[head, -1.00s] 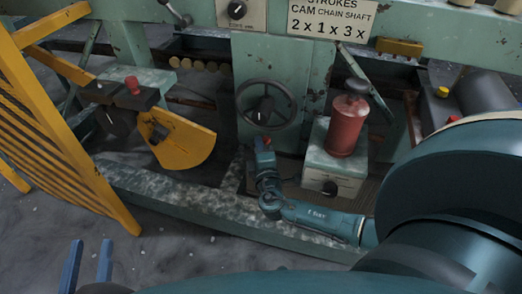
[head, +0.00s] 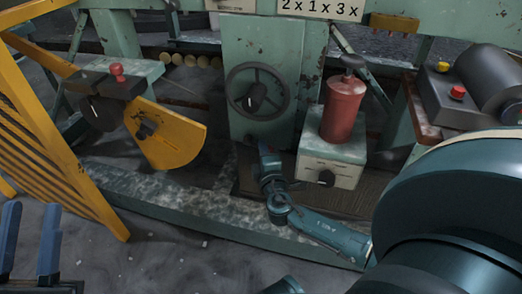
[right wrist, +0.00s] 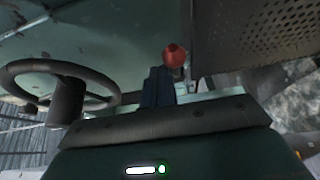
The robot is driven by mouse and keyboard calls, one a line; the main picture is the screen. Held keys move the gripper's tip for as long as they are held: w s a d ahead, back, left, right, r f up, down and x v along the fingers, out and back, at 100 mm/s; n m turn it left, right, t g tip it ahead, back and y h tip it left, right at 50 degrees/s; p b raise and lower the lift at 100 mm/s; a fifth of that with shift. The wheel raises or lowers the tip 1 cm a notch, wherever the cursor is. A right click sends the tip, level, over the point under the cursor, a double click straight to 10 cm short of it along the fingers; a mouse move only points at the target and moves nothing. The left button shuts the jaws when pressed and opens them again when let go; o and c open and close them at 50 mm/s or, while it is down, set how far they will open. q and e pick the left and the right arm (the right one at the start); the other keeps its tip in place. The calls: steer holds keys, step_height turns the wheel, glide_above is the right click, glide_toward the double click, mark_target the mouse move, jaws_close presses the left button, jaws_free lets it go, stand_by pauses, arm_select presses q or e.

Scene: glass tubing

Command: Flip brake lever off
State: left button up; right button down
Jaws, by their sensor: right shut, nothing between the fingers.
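In the right wrist view a red ball knob (right wrist: 174,55), which looks like the brake lever's end, shows just past the tips of my right gripper (right wrist: 160,72). The gripper's dark blue fingers are together with nothing between them. I cannot tell whether they touch the knob; its shaft is hidden. In the head view my right gripper (head: 266,150) is low in front of the green column, below the handwheel (head: 257,92), and the knob cannot be made out there. My left gripper (head: 30,212) is at the lower left, fingers apart and empty, away from the machine.
A red cylinder (head: 343,110) stands on a pale green box (head: 331,160) right of my right gripper. A yellow quadrant plate (head: 170,138) and a yellow slatted guard (head: 62,130) are at left. A green floor rail (head: 190,212) runs across the front.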

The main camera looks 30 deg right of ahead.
arm_select(q)
steer(key=shift+s+a+r+m+h+b, duration=0.1)
steer(key=shift+r+m+h+b, duration=0.4)
steer(key=shift+r+m, duration=0.25)
arm_select(e)
steer(key=shift+s+f, duration=0.1)
steer(key=shift+f, duration=0.4)
steer(key=shift+s+f, duration=0.1)
steer(key=shift+f, duration=0.1)
steer(key=shift+r, duration=0.1)
